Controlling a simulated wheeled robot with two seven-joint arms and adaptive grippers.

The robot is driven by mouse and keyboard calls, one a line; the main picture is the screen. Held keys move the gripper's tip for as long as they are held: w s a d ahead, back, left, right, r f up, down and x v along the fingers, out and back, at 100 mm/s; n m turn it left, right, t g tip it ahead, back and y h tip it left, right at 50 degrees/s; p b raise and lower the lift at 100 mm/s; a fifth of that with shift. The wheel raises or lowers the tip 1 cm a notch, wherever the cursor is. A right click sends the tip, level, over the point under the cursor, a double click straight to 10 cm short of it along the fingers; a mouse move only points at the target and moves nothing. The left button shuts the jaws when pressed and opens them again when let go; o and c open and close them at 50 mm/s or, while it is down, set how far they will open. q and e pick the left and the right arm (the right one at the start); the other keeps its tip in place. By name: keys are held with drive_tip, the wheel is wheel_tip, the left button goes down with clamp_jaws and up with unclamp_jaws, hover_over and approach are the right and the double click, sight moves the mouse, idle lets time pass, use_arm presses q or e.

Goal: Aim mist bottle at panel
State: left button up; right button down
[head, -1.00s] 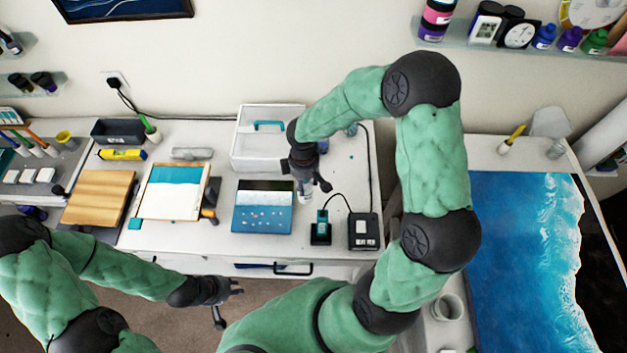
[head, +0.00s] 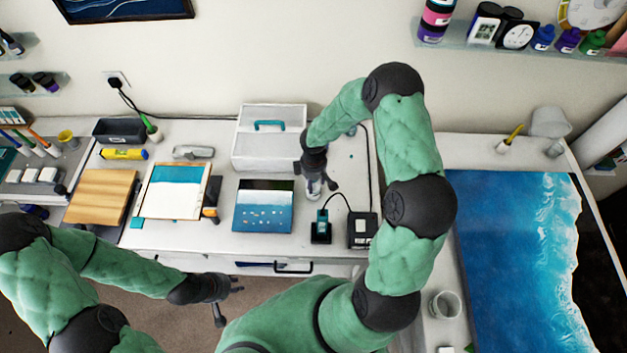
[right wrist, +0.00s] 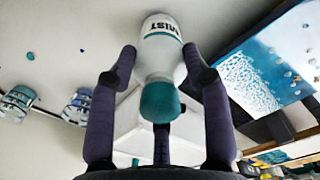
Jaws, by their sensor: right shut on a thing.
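The mist bottle (right wrist: 160,60) is white with a teal end and dark lettering, in the middle of the right wrist view. My right gripper (right wrist: 162,75) is shut on it, with fingers on both sides. In the head view the bottle (head: 314,189) shows partly under my right gripper (head: 320,180), above the table. The panel (head: 263,213), blue with pale specks and a dark top strip, lies flat to the left of the bottle, apart from it. The panel also shows at the right of the right wrist view (right wrist: 262,80). My left gripper (head: 235,298) is open and empty before the table's front edge.
A white box with a teal handle (head: 262,152) stands behind the panel. A teal-faced device (head: 321,227) and a black corded box (head: 362,231) stand in front of the bottle. A framed board (head: 172,198) lies left of the panel. A large blue wave piece (head: 515,240) is at right.

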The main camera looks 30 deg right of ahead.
drive_tip(key=shift+f, duration=0.15)
drive_tip(key=c, duration=0.6)
unclamp_jaws()
drive_tip(key=shift+r, duration=0.2)
drive_tip(key=shift+r, duration=0.25)
wheel_tip(320, 180, up, 12)
drive_tip(key=shift+f, duration=0.25)
